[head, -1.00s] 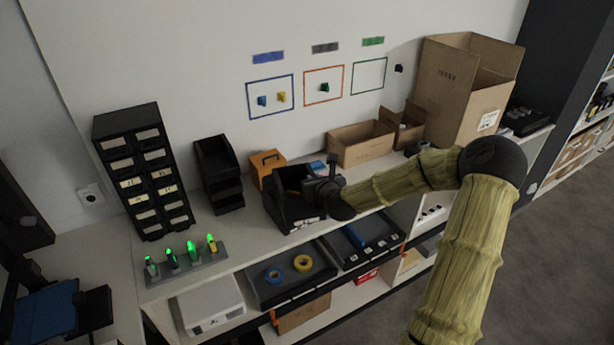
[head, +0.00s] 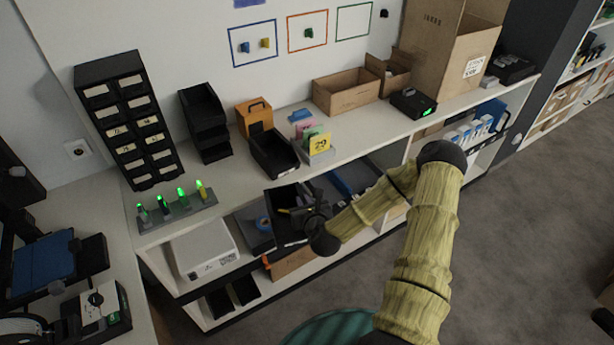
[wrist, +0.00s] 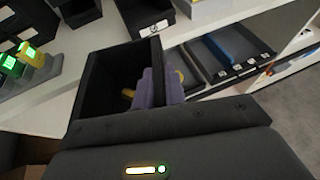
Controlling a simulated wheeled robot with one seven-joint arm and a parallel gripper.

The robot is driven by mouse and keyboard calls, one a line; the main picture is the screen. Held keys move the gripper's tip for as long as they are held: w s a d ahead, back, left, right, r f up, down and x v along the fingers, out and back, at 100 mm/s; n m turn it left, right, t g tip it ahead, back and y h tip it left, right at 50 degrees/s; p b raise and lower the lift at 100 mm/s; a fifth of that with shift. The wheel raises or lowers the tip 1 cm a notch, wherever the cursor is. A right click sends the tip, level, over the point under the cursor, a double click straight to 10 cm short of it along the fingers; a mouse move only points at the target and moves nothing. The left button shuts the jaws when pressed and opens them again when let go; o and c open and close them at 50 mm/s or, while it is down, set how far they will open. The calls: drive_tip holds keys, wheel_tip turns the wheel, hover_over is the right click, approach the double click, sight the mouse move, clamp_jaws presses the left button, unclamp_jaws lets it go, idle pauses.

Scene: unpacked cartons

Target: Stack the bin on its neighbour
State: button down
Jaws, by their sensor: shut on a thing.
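My gripper (head: 308,212) is shut on the wall of a black open bin (head: 284,226), held in the air in front of the bench edge. In the wrist view the held bin (wrist: 97,85) fills the left middle, and a purple finger of my gripper (wrist: 157,88) presses on its right wall. Something small and yellow shows inside it. A second black bin (head: 272,155) stands on the bench top, behind and apart from the held one. In the wrist view this neighbour bin (wrist: 143,17) is at the top, with a white label on its front.
A stack of black bins (head: 206,125) and an orange case (head: 254,118) stand behind. A holder with a yellow card (head: 320,146) is close right of the neighbour bin. Green-lit devices (head: 172,205) stand left. Bench top is clear between these devices and the neighbour bin.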

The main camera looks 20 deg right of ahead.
wheel_tip(320, 180, down, 10)
drive_tip(key=s+a+b, duration=0.1)
drive_tip(key=s+b, duration=0.1)
drive_tip(key=b, duration=0.4)
drive_tip(key=shift+s+a, duration=0.2)
drive_tip(key=shift+s, duration=0.1)
drive_tip(key=shift+f, duration=0.1)
